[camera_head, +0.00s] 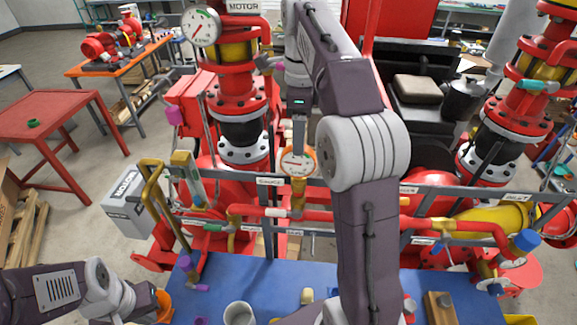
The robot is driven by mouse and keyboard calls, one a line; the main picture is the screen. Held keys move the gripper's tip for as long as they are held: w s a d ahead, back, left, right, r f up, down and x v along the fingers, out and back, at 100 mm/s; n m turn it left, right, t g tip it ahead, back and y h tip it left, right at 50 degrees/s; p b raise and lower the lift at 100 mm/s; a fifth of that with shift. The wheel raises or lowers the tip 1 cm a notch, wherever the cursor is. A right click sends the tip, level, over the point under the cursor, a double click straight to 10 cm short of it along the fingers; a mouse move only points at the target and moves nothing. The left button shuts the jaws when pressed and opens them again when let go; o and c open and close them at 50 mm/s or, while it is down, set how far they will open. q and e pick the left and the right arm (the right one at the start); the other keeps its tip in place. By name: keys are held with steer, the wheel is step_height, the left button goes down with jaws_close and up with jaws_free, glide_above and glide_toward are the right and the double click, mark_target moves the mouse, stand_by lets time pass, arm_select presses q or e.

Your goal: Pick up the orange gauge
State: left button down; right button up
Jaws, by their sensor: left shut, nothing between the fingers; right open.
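The orange gauge (311,160) has a round white dial and an orange rim. It stands upright on a short brass fitting above the red pipe, in the middle of the head view. My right gripper (299,145) points down from above, directly over the gauge's top edge in the picture. It is open; its fingertips are small here, and I cannot tell whether they touch the gauge. My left arm is low at the left edge, its wrist near the blue table; its fingers are not visible.
Grey labelled rails (400,190) and red pipes (335,216) run across by the gauge. A second, white-faced gauge (201,27) sits high on the left red column. The blue table (215,275) in front holds a grey cup (239,314) and small parts. My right arm hides the centre.

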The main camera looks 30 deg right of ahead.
mark_target(301, 166)
steer(key=shift+s+d+f+b, duration=0.1)
steer(key=shift+s+f+b, duration=0.25)
steer(key=shift+s+f, duration=0.8)
steer(key=w+f, duration=0.2)
steer(key=shift+a+f, duration=0.3)
steer(key=shift+f, duration=0.05)
steer(key=f, duration=0.1)
steer(key=s+f, duration=0.1)
steer(key=f, duration=0.1)
steer(key=shift+s+d+f, duration=0.2)
steer(key=shift+d, duration=0.1)
steer(key=shift+s+f, duration=0.1)
steer(key=shift+s, duration=0.05)
steer(key=shift+w+a, duration=0.15)
steer(key=shift+w, duration=0.05)
steer(key=shift+w+f, duration=0.1)
steer(key=shift+w, duration=0.1)
steer(key=c, duration=0.5)
steer(key=shift+w, duration=0.1)
steer(key=c, duration=0.5)
jaws_close()
arm_select(q)
steer(key=shift+s+a+f, duration=0.1)
steer(key=shift+s+f, duration=0.2)
steer(key=shift+s, duration=0.05)
arm_select(e)
steer(key=shift+s, duration=0.2)
